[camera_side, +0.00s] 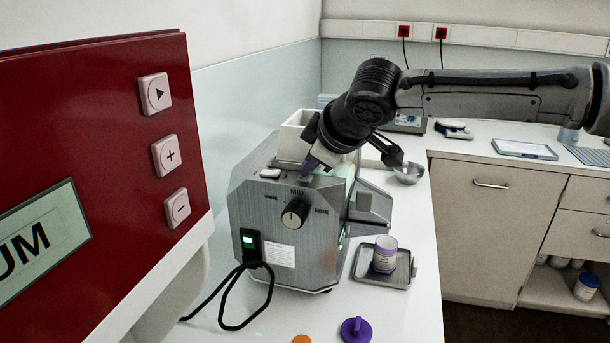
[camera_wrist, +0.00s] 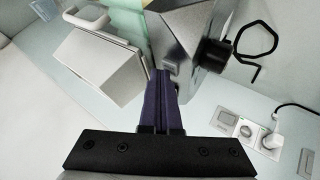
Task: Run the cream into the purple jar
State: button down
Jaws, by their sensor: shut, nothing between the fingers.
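The grey mill (camera_side: 285,215) stands on the counter, with its black knob (camera_side: 295,213) below the word MID and a small green-lit panel (camera_side: 249,241) low on its front. The purple jar (camera_side: 385,254), white with a purple band and seemingly without a lid, stands upright on a grey tray (camera_side: 362,275) right of the mill. My gripper (camera_side: 306,168) is shut and empty, its purple fingers pointing down at the mill's top. In the wrist view the shut fingers (camera_wrist: 162,76) end beside the mill's edge, near a small light button (camera_wrist: 175,68). I cannot tell if they touch it.
A white hopper box (camera_side: 296,133) sits behind my gripper. A purple lid (camera_side: 356,330) and an orange disc (camera_side: 302,339) lie at the front. A black cable (camera_side: 232,327) loops before the mill. A red panel (camera_side: 90,130) fills the left.

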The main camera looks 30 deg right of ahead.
aim_at(310, 180)
jog(key=shift+r, duration=0.7)
jog(key=shift+r, duration=0.15)
jog(key=shift+r, duration=2.4)
